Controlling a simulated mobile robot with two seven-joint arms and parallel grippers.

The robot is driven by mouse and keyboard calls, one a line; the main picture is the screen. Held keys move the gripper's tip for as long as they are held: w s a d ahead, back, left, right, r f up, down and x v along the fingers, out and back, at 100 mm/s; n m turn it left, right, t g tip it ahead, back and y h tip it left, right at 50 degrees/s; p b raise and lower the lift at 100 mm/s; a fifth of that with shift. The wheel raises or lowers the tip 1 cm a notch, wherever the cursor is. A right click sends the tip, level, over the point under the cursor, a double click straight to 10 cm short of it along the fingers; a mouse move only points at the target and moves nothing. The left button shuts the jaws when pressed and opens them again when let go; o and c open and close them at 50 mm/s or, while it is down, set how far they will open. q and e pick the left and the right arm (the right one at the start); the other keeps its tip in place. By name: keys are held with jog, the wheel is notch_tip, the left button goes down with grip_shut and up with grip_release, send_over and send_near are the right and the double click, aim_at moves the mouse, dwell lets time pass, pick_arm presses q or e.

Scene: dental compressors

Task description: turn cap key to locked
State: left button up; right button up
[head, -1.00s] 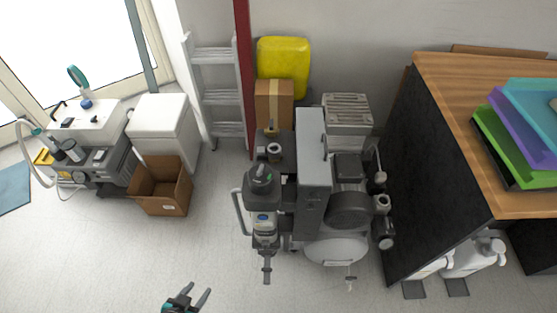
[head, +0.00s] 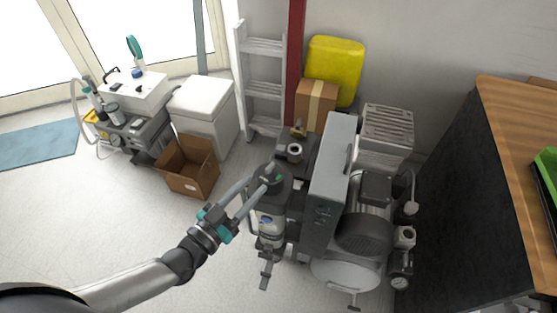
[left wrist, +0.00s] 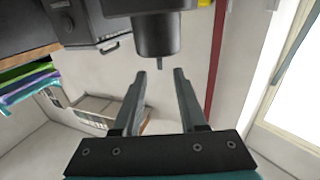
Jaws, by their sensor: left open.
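A dark round cap (head: 270,172) with a small green mark sits on top of the canister (head: 271,228) on the front left of the grey compressor unit. My left gripper (head: 258,185) is open, with its fingers pointing at the cap from the left. In the left wrist view, a dark cylindrical part (left wrist: 156,36) with a short thin peg is just beyond the open fingertips (left wrist: 160,73). I cannot tell how the key is turned. Part of the cap is hidden behind the fingers. My right gripper is not in view.
The compressor's grey box (head: 330,175) and motor (head: 363,234) stand right of the canister. A cardboard box (head: 190,182), white cabinet (head: 207,105) and ladder (head: 263,90) are behind. A black-sided desk (head: 450,200) bounds the right. Floor at front left is clear.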

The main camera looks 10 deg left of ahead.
aim_at(274, 164)
pick_arm(q)
jog(key=b+x, duration=0.1)
jog(key=x, duration=0.8)
jog(key=shift+b, duration=0.3)
jog(key=shift+x, duration=0.8)
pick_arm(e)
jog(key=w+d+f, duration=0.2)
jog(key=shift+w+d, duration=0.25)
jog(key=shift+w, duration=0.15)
pick_arm(q)
grip_shut()
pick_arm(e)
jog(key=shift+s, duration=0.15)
